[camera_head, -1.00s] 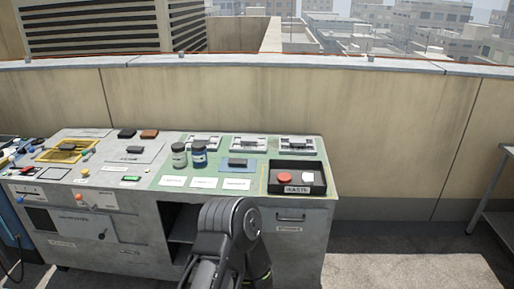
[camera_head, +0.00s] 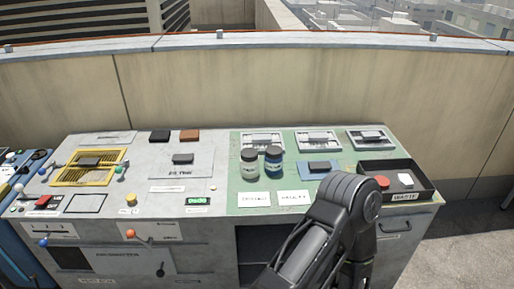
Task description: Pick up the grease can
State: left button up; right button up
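Two small jars stand upright side by side on the green mat of the workbench: a pale grey jar with a dark lid (camera_head: 250,163) and a blue jar with a dark lid and white label (camera_head: 273,160). I cannot tell which of them is the grease can, as the labels are too small to read. A black link of one of my arms rises from the bottom edge, right of and nearer than the jars. Neither gripper shows in the view.
On the workbench (camera_head: 225,165) are a black waste tray (camera_head: 428,186) with a red piece and a white piece, a yellow grille frame (camera_head: 75,168), grey holders along the back (camera_head: 318,141) and a blue pad (camera_head: 319,168). A wall (camera_head: 300,85) stands behind.

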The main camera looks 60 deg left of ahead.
aim_at(274, 155)
jog(key=k+j, duration=0.2)
jog(key=j, duration=0.2)
jog(key=k+j, duration=0.15)
jog(key=j, duration=0.25)
jog(key=k+j, duration=0.2)
jog(key=j, duration=0.15)
